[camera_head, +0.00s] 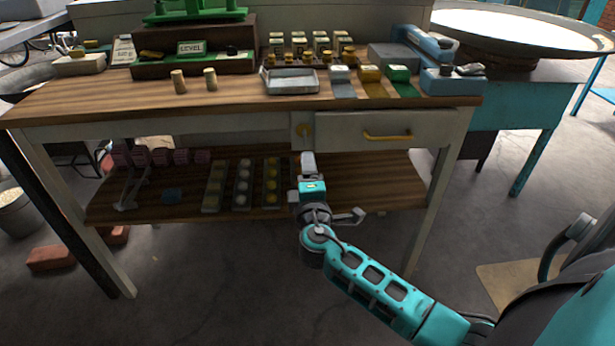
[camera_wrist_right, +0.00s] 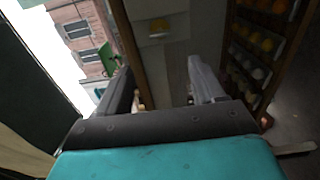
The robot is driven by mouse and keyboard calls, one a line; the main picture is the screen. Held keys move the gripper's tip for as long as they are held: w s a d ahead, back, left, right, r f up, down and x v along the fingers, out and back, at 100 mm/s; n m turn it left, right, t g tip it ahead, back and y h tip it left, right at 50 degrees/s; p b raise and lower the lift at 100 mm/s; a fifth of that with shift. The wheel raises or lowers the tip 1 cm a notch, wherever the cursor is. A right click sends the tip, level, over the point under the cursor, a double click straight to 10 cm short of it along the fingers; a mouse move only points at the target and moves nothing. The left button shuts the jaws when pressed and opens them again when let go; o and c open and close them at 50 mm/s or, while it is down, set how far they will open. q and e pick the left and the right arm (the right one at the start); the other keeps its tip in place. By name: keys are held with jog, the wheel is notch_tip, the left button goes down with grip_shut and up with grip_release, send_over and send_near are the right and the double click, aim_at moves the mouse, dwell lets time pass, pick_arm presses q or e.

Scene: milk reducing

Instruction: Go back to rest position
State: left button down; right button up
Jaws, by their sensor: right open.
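My right arm (camera_head: 375,285) is teal and comes in from the lower right of the head view. My right gripper (camera_head: 308,162) is in front of the workbench, near the lower shelf and below the tabletop edge. In the right wrist view my right gripper (camera_wrist_right: 162,88) has its two fingers apart with nothing held between them. My left gripper is not in view.
The wooden workbench (camera_head: 120,97) carries a shallow metal tray (camera_head: 290,82), colored blocks and small jars. Its drawer (camera_head: 350,133) is shut. The lower shelf (camera_head: 375,190) holds trays of round items. Open floor lies in front; bricks (camera_head: 52,258) lie lower left.

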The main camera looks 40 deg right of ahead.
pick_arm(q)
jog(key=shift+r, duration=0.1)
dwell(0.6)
pick_arm(e)
jog(key=s+a+f+m+g+y+p, duration=0.4)
jog(key=s+a+f+y, duration=0.3)
jog(key=s+a+f, duration=0.3)
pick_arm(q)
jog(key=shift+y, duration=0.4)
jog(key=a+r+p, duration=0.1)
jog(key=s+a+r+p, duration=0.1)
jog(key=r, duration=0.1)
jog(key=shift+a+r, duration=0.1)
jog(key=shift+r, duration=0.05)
pick_arm(e)
jog(key=s+a+m+y, duration=0.4)
jog(key=s+a+m, duration=0.1)
jog(key=s, duration=0.6)
jog(key=shift+s+a+r+m+g, duration=0.2)
jog(key=shift+a+m+g, duration=0.15)
jog(key=shift+a, duration=0.35)
